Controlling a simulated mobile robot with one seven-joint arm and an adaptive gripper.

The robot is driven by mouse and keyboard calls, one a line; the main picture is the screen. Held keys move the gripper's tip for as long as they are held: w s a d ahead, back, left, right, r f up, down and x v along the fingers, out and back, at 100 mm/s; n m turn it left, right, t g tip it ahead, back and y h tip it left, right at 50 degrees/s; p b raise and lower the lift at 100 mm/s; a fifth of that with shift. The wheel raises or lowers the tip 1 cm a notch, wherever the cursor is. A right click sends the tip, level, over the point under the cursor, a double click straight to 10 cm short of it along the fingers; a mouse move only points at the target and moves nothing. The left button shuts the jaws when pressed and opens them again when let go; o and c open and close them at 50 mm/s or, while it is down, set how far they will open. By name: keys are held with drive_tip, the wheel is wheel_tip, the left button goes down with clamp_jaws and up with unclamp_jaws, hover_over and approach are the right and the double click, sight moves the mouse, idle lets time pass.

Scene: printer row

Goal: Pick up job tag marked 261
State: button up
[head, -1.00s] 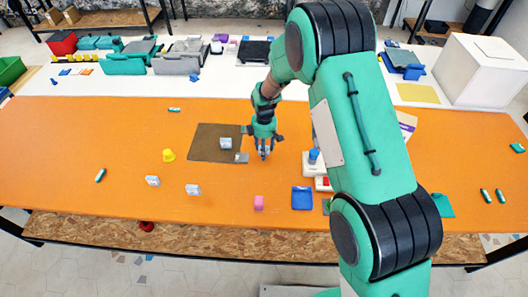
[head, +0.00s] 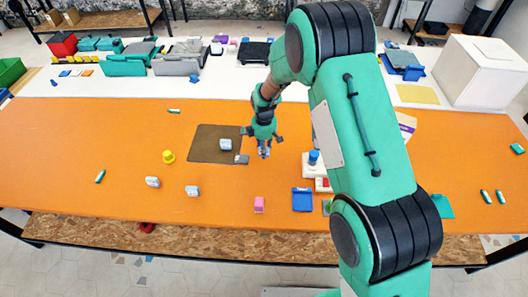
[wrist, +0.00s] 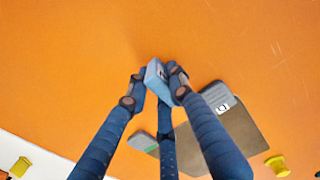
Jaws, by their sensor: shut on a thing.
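My gripper (head: 264,154) is just right of the brown mat in the head view. In the wrist view my gripper (wrist: 156,85) is shut on a small pale blue-grey tag block (wrist: 154,74), gripped between the fingertips. A small dark mark shows on its face, but I cannot read a number. In the head view this held tag (head: 264,152) is mostly hidden by the fingers. Similar pale tags stand on the brown mat (head: 225,144) and on the orange table to the left (head: 152,182) and front left (head: 192,190). Their markings are too small to read.
The brown mat (head: 205,157) also carries a small grey piece (head: 241,159). A yellow knob-like piece (head: 168,157), a pink block (head: 259,204), a blue tray (head: 302,200) and a white box with a blue knob (head: 313,158) stand around. The orange table's left part is largely free.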

drive_tip(key=shift+r, duration=0.15)
drive_tip(key=shift+r, duration=0.55)
wheel_tip(320, 180, up, 2)
drive_tip(key=shift+r+p, duration=0.1)
drive_tip(key=shift+p, duration=0.4)
drive_tip(key=s+d, duration=0.1)
drive_tip(key=s, duration=0.4)
drive_tip(key=s+d+r+p, duration=0.1)
drive_tip(key=s+d, duration=0.1)
drive_tip(key=s, duration=0.3)
drive_tip(key=s+d, duration=0.2)
drive_tip(key=s, duration=0.3)
drive_tip(key=shift+s+d+r+p, duration=0.1)
drive_tip(key=shift+r+p, duration=0.1)
drive_tip(key=shift+p, duration=0.2)
